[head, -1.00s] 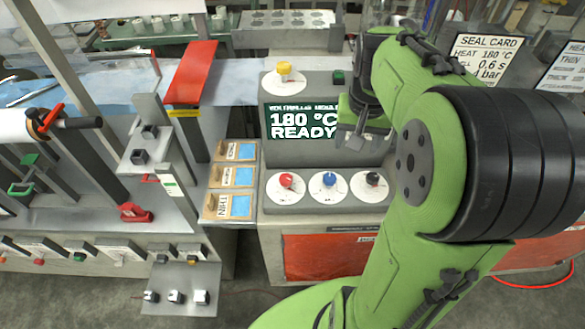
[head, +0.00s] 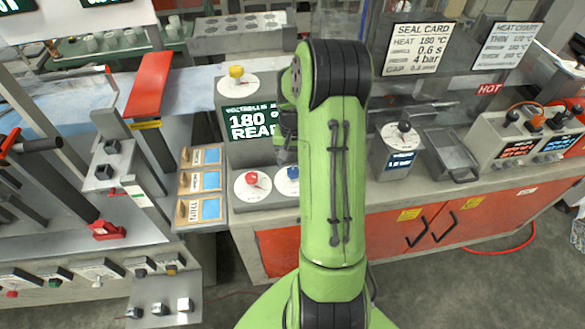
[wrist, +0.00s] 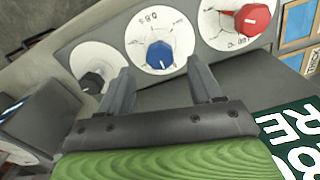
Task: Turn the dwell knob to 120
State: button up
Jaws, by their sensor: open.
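The control box has a screen (head: 250,125) reading 180 and part of READY, with round knobs on white dials below it. The red knob (head: 251,178) and blue knob (head: 293,172) show in the head view; my arm hides the black one. In the wrist view, the blue knob (wrist: 159,55) lies just past and between my open fingertips, with the red knob (wrist: 252,17) to the right and the black knob (wrist: 92,83) to the left. I cannot read which dial is marked dwell. My gripper (wrist: 158,72) is open and empty, apart from the blue knob.
A yellow knob (head: 236,71) sits on top of the box. A seal card (head: 418,48) reads 180 °C, 0.6 s, 4 bar. A separate dial unit (head: 400,150) and a metal tray (head: 450,155) stand to the right.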

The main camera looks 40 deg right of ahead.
aim_at(293, 170)
notch_tip(293, 170, down, 4)
jog(key=shift+r, duration=0.1)
jog(key=c, duration=1.1)
jog(key=shift+o, duration=0.2)
